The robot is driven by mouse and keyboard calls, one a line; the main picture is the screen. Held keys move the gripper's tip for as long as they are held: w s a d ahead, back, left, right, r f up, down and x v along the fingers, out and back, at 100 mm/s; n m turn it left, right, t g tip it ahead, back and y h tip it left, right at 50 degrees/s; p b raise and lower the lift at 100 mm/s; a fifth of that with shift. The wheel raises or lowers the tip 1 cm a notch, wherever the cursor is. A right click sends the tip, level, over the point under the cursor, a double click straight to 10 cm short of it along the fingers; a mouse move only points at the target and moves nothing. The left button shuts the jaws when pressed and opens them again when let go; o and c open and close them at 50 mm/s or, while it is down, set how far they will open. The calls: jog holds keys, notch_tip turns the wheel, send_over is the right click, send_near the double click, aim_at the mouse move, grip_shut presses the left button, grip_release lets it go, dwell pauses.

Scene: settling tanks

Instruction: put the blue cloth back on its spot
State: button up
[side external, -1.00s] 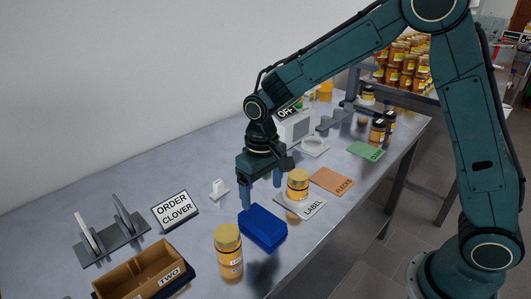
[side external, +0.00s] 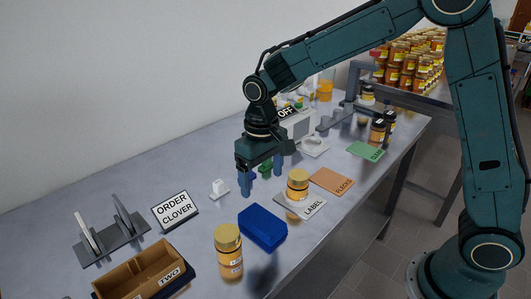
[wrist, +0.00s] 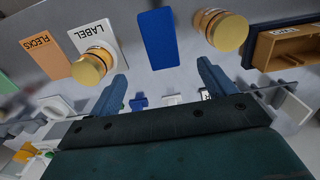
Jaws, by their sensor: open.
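The blue cloth (side external: 263,228) lies as a flat folded rectangle on the grey table, between a honey jar and the white LABEL mat. It also shows in the wrist view (wrist: 158,40), clear of both fingers. My gripper (side external: 261,181) is open and empty above the table, behind the cloth towards the wall and apart from it. No marked spot for the cloth can be made out.
A gold-lidded jar (side external: 229,252) stands just in front of the cloth. Another jar (side external: 297,186) stands on the LABEL mat (side external: 314,208). The ORDER CLOVER sign (side external: 175,211), a rack (side external: 110,237) and a brown box (side external: 143,272) are at left.

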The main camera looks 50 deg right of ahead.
jog(key=s+d+r+t, duration=0.3)
jog(key=s+d+r, duration=0.3)
jog(key=s+r, duration=0.45)
jog(key=s+d+r+t, duration=0.1)
jog(key=s+d+t, duration=0.1)
jog(key=s, duration=1.1)
jog(key=shift+d+r+t, duration=0.3)
jog(key=shift+d+r, duration=0.1)
jog(key=shift+d, duration=0.35)
